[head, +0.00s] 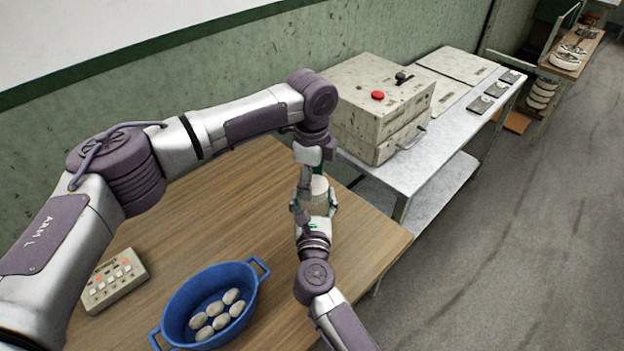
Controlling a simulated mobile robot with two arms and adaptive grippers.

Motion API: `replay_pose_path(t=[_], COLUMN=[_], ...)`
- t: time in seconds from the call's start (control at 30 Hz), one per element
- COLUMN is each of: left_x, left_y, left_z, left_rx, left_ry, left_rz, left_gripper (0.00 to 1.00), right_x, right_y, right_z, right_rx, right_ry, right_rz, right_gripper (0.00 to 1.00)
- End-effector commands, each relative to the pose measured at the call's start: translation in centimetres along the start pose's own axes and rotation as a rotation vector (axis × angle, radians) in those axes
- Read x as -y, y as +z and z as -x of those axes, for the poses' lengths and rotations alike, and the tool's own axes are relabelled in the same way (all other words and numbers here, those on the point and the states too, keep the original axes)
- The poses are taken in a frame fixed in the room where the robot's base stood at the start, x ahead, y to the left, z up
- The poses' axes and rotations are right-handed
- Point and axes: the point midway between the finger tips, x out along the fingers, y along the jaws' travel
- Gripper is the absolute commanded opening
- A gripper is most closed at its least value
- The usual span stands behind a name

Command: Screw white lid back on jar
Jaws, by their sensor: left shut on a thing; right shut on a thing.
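A small pale jar (319,187) stands near the far right part of the wooden table, partly hidden by both grippers. My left gripper (313,172) comes down from above and is shut at the jar's top, where the white lid would be; the lid cannot be made out apart from the fingers. My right gripper (317,198) reaches in from the near side, with its fingers around the jar's body, shut on it. The jar looks about upright. Whether the lid sits level on the rim cannot be seen.
On the wooden table (228,212), a blue basin (187,296) holds several pale cocoons, and a small button box (114,281) lies at the left. A metal side table (443,133) carries a machine box with a red button (378,95). Bare tabletop lies left of the jar.

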Motion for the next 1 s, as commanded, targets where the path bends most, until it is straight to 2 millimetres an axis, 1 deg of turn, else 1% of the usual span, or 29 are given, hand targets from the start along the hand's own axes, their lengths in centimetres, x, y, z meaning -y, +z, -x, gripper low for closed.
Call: replay_pose_path(t=[0.03, 0.1, 0.47, 0.7, 0.8, 0.9, 1.0], left_x=[0.03, 0.11, 0.40, 0.46, 0.49, 0.51, 0.47], left_y=[-0.08, -0.09, -0.24, -0.45, -0.47, -0.49, -0.52], left_z=[-0.04, -0.02, -0.01, -0.04, 0.01, 0.05, 0.00], left_rx=[-0.004, -0.004, -0.007, -0.009, -0.007, -0.006, -0.007], left_ry=[0.001, 0.001, 0.001, 0.003, 0.004, 0.005, 0.005], left_rz=[-0.104, -0.257, -1.053, -1.591, -1.787, -1.934, -2.012], left_gripper=[0.52, 0.52, 0.52, 0.52, 0.52, 0.52, 0.52], right_x=[0.04, 0.04, 0.06, 0.07, 0.07, 0.07, 0.07], right_y=[-0.07, -0.08, -0.11, -0.13, -0.12, -0.13, -0.14], right_z=[0.01, 0.01, 0.01, 0.01, 0.02, 0.02, 0.02], right_rx=[-0.002, -0.002, -0.002, -0.003, -0.003, -0.003, -0.003], right_ry=[-0.001, -0.001, -0.001, -0.002, -0.001, -0.001, -0.001], right_rz=[0.000, 0.000, 0.000, 0.000, 0.000, 0.000, 0.000], right_gripper=[0.00, 0.00, 0.00, 0.00, 0.00, 0.00, 0.00])
